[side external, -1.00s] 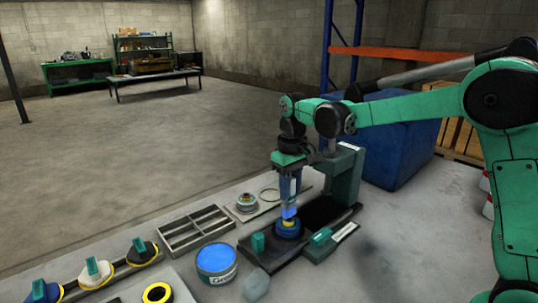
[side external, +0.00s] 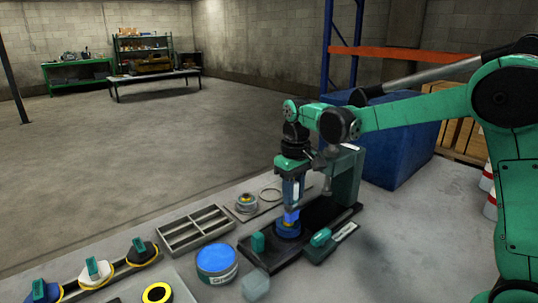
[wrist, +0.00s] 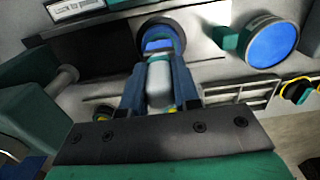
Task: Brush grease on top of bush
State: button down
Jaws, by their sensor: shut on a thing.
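My gripper (side external: 292,203) points down over the press base in the side external view. Its two blue fingers (wrist: 158,92) are shut on the brush (wrist: 159,82), whose pale grey handle shows between them. The blue brush end (side external: 291,215) is at the top of the blue bush (side external: 288,231), which stands on the dark press base. In the wrist view a dark ring (wrist: 176,32) surrounds the blue area beyond the brush. I cannot tell whether the bristles touch. The open grease tin (side external: 217,261), with blue grease, stands left of the press and also shows in the wrist view (wrist: 272,43).
The green press column (side external: 346,175) rises close to the right of my gripper. A grey divided tray (side external: 194,230) and a small metal part (side external: 246,203) lie to the left. Several coloured-ring tools and a yellow ring (side external: 157,293) are at the front left.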

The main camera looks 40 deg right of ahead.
jog(key=shift+w, duration=0.15)
jog(key=shift+w, duration=0.75)
jog(key=shift+s, duration=0.1)
jog(key=shift+s+f, duration=0.1)
jog(key=shift+s, duration=0.7)
jog(key=shift+w, duration=0.1)
jog(key=shift+w, duration=0.8)
jog(key=shift+s, duration=0.1)
